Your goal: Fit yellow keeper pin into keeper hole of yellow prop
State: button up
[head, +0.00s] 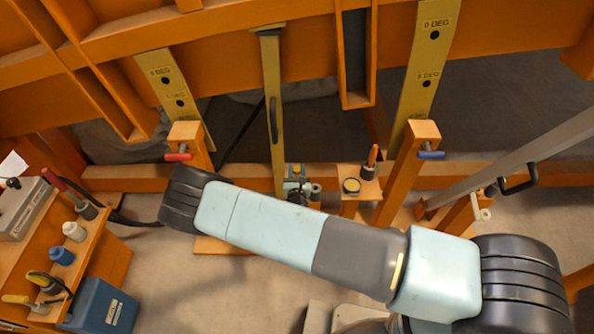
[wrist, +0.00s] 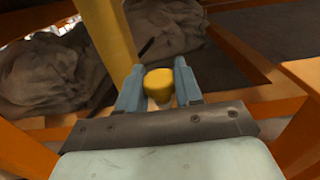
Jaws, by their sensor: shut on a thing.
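In the wrist view, my gripper (wrist: 159,70) is shut on a rounded yellow piece, the yellow keeper pin (wrist: 159,84), held between its two blue-grey fingers. The pin's far end is hidden. The yellow prop (head: 269,75) hangs nearly upright in the middle of the head view, below the orange frame, with a dark handle on its side. A yellow post, seemingly the prop (wrist: 112,38), rises left of the pin in the wrist view; the two look apart. I cannot make out the keeper hole. In the head view my arm crosses the foreground and I cannot clearly make out the gripper.
Yellow degree plates (head: 168,82) and (head: 428,60) flank the prop. Orange posts carry a red pin (head: 179,156) and a blue pin (head: 431,155). A small orange stand (head: 367,186) is right of the prop. A tool bench (head: 75,240) stands left. Grey sacks (wrist: 45,75) lie behind.

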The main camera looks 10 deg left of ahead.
jog(key=shift+f, duration=3.95)
jog(key=o, duration=1.1)
jog(key=shift+o, duration=0.2)
jog(key=v, duration=1.3)
jog(key=shift+s+d, duration=0.15)
jog(key=shift+s, duration=0.25)
jog(key=shift+f, duration=0.1)
jog(key=shift+w, duration=0.1)
